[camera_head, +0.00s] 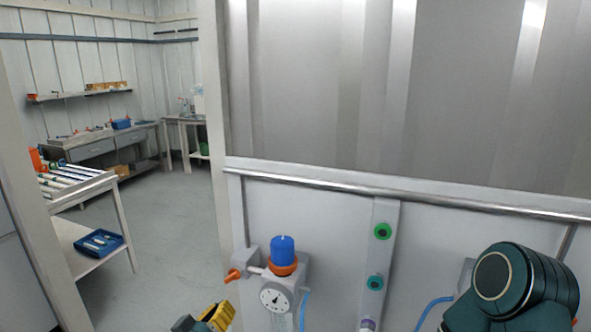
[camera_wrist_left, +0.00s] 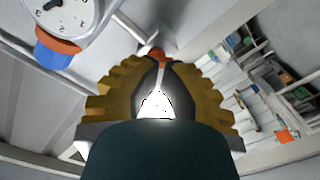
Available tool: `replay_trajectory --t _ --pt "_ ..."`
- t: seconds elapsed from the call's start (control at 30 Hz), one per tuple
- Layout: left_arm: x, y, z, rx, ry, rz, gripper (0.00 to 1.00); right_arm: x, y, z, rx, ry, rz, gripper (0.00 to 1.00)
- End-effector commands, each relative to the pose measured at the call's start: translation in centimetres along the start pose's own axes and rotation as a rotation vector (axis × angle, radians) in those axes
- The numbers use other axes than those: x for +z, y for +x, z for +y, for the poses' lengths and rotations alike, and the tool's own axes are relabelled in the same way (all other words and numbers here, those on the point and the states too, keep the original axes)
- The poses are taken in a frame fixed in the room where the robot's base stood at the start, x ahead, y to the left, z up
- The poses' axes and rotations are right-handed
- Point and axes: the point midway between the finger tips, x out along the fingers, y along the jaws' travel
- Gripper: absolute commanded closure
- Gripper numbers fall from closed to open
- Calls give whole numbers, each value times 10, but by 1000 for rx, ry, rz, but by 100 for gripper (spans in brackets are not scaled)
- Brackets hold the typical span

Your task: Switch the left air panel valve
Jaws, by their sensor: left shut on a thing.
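The air panel valve is a small grey block with an orange handle (camera_head: 233,275) pointing left, on the left side of a regulator with a blue knob (camera_head: 283,247) and a round gauge (camera_head: 275,298). My left gripper (camera_head: 222,312), with yellow ribbed fingers, is at the bottom edge, just below the handle in the head view. In the left wrist view the fingers (camera_wrist_left: 157,65) are drawn together, and the orange handle (camera_wrist_left: 157,53) shows right at their tips. The fingers cover most of the contact. The right gripper does not show.
Green (camera_head: 382,231) and teal (camera_head: 375,282) round fittings sit on a vertical strip right of the regulator. A dark green arm link of mine fills the lower right. A metal rail (camera_head: 400,191) crosses the wall. Left, a doorway shows a white table (camera_head: 75,191) and open floor.

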Motion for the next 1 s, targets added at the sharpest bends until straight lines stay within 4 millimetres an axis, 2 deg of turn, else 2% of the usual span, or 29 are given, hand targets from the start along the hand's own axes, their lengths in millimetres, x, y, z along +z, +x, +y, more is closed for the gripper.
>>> replay_trajectory --t 0.2,0.4,0.63,1.0 --pt "6 -2 -5 5 375 1 100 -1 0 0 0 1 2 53" --pt "10 -4 -8 8 571 2 100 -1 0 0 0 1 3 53" --pt "10 5 -8 8 619 3 100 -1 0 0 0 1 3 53" --pt "12 48 -8 11 622 2 100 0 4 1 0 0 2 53"
